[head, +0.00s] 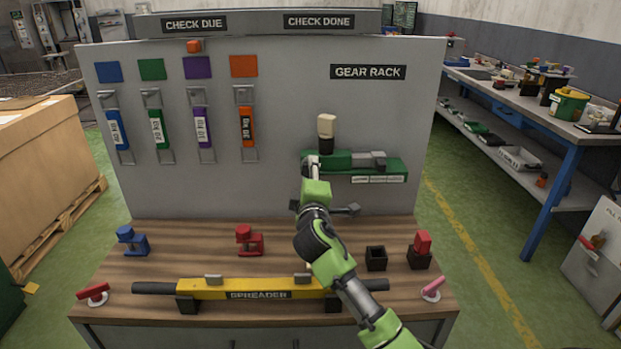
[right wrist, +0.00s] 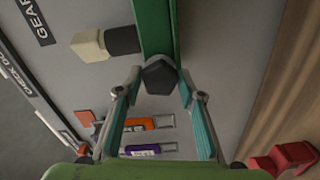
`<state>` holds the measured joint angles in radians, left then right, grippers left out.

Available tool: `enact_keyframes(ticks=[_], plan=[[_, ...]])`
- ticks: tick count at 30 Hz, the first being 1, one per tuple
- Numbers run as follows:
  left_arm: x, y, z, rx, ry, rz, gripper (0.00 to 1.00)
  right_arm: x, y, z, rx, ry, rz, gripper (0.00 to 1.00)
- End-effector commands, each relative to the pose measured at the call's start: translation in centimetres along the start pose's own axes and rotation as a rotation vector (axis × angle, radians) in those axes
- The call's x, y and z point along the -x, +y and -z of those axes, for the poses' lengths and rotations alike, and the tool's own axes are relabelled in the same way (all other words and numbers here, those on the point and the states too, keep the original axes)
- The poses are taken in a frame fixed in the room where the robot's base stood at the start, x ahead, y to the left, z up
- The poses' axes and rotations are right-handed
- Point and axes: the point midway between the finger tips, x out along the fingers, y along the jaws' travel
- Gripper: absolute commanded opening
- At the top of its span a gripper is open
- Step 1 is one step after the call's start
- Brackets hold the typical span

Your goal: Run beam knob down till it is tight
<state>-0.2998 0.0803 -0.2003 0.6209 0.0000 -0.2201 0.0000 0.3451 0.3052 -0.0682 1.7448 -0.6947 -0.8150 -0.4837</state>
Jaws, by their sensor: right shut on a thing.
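The green beam (head: 385,164) sits on the upright grey panel under the GEAR RACK sign, with a grey bar along its top. The beam also shows in the right wrist view (right wrist: 158,28). A dark, many-sided beam knob (right wrist: 158,76) is at its near end. My right gripper (right wrist: 160,82) has its two teal fingers closed around this knob, one on each side. In the head view my right gripper (head: 311,165) reaches up to the beam's left part and hides the knob. My left gripper is not in view.
A cream block on a dark post (head: 326,126) stands above the beam. A yellow spreader bar (head: 210,289) lies across the wooden bench below, near red and blue clamps. Coloured tags hang left on the panel, including an orange one (head: 247,128).

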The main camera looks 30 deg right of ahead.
Motion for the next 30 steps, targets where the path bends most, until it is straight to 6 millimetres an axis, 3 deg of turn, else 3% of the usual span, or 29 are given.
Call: enact_keyframes(ticks=[13, 30], plan=[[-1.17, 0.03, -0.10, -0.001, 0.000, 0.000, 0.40, 0.00, -0.15, 0.03, -0.254, 0.000, 0.002, 0.14], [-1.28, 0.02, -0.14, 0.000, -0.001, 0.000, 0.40, 0.00, -0.07, 0.02, -0.298, 0.000, 0.002, 0.14]])
